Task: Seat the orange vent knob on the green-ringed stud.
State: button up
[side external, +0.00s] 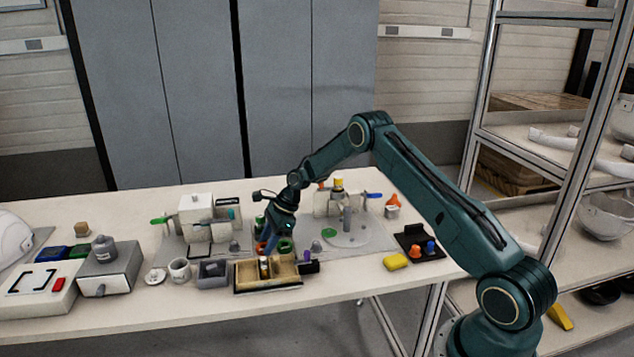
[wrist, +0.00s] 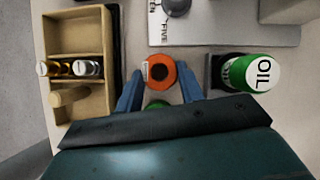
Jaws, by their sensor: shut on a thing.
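A green round part (wrist: 157,104) shows partly between the fingers in the wrist view. I cannot tell whether it is the green-ringed stud or whether the knob touches it; the fingers and wrist hide much there.
The wooden compartment tray (wrist: 54,15) holds several small cylinders, left of the gripper in the wrist view. A green OIL bottle (wrist: 241,72) stands close on the right. A grey plate (wrist: 222,33) lies beyond. A yellow block (side external: 396,261) lies to the right on the table.

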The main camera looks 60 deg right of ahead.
notch_tip(320, 180, up, 20)
dwell(0.6)
jog(key=shift+f, duration=0.1)
dwell(0.4)
jog(key=s+a+f+n+g, duration=0.2)
jog(key=s+a+f+n, duration=0.1)
jog(key=n, duration=0.2)
jog(key=s+a+f+n+g, duration=0.3)
jog(key=f+n, duration=0.1)
jog(key=n, duration=0.1)
jog(key=s+a+f+n+g, duration=0.2)
jog(key=s+a+f+n, duration=0.1)
jog(key=n, duration=0.3)
jog(key=shift+s+a+f+g+h, duration=0.3)
jog(key=shift+a+f+g+h, duration=0.1)
jog(key=shift+a+f, duration=0.1)
jog(key=s+a+f+n+g+h, duration=0.1)
jog(key=s+a+f+n+h, duration=0.1)
jog(key=s+n, duration=0.6)
jog(key=shift+s+a+n+g+h, duration=0.3)
jog(key=shift+s+a+n+h, duration=0.2)
jog(key=shift+h, duration=0.6)
